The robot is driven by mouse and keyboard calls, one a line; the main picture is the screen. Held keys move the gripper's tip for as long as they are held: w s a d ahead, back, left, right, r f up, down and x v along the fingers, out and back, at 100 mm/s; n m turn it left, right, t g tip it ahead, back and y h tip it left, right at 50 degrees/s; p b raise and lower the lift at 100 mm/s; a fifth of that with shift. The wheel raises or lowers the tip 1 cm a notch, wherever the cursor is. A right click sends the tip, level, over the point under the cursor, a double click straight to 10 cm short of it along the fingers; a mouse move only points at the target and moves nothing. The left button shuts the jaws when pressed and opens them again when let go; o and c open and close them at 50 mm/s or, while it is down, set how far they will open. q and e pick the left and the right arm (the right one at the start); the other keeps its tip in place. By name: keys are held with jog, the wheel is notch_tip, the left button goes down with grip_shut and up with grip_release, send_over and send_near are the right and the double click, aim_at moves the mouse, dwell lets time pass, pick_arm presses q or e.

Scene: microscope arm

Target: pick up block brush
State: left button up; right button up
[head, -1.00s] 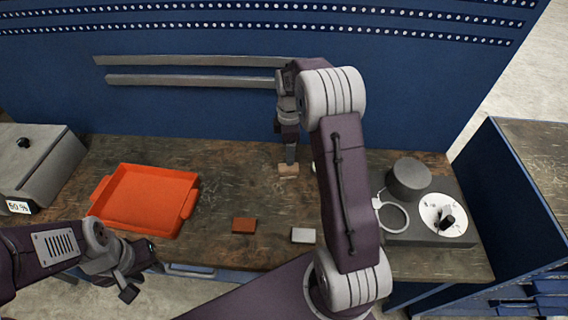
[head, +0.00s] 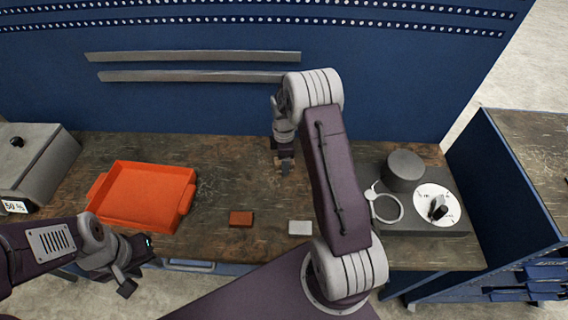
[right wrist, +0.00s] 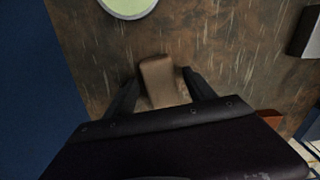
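A small tan block (right wrist: 158,80), the likely block brush, stands on the brown worktop. In the right wrist view it lies between the two fingers of my right gripper (right wrist: 158,88), with a narrow gap on each side. Its bristles, if any, are not visible. In the head view my right gripper (head: 284,165) is low over the worktop and mostly hides the block. My left gripper (head: 138,276) is empty, fingers apart, in front of the worktop's front edge at the lower left.
A red-brown block (head: 241,218) and a pale grey block (head: 300,227) lie nearer the front. An orange tray (head: 145,192) is at left, a grey box (head: 40,160) beyond it. A dial device (head: 425,215) stands at right. A pale round thing (right wrist: 128,6) lies near the tan block.

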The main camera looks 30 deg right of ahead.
jog(key=shift+s+r, duration=0.1)
jog(key=shift+s, duration=0.05)
jog(key=c, duration=1)
grip_shut()
jog(key=shift+r, duration=0.35)
jog(key=r, duration=0.3)
jog(key=shift+s+d+r+b, duration=0.25)
jog(key=shift+d+r+b, duration=0.05)
jog(key=shift+d+r, duration=0.1)
jog(key=s+d+r+b, duration=0.1)
jog(key=s+d+r, duration=0.5)
jog(key=s+d, duration=0.1)
jog(key=shift+s+r, duration=0.2)
jog(key=shift+s, duration=0.3)
